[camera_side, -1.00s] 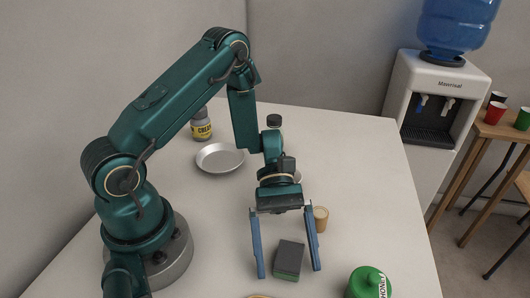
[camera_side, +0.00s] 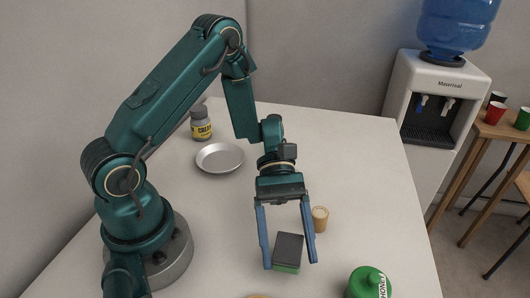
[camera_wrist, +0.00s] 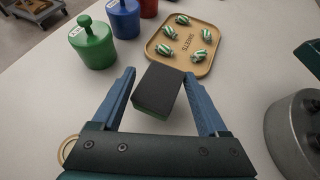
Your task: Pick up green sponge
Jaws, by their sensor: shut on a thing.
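The green sponge (camera_side: 288,248) is a small block with a dark grey top and a green lower part. It is on or just above the white counter; I cannot tell which. My gripper (camera_side: 290,265) points down over it with one blue finger on each side, shut on the sponge. In the wrist view the sponge (camera_wrist: 158,91) sits between the two blue fingers of my gripper (camera_wrist: 161,74), dark face toward the camera and a strip of green along its lower edge.
A cork-coloured cylinder (camera_side: 320,219) stands just right of my gripper. A green lidded canister (camera_side: 367,284) is at the front right. A metal dish (camera_side: 219,158) and a jar (camera_side: 201,125) stand behind. A tray (camera_wrist: 153,52) of striped sweets and a blue canister (camera_wrist: 123,20) show in the wrist view.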

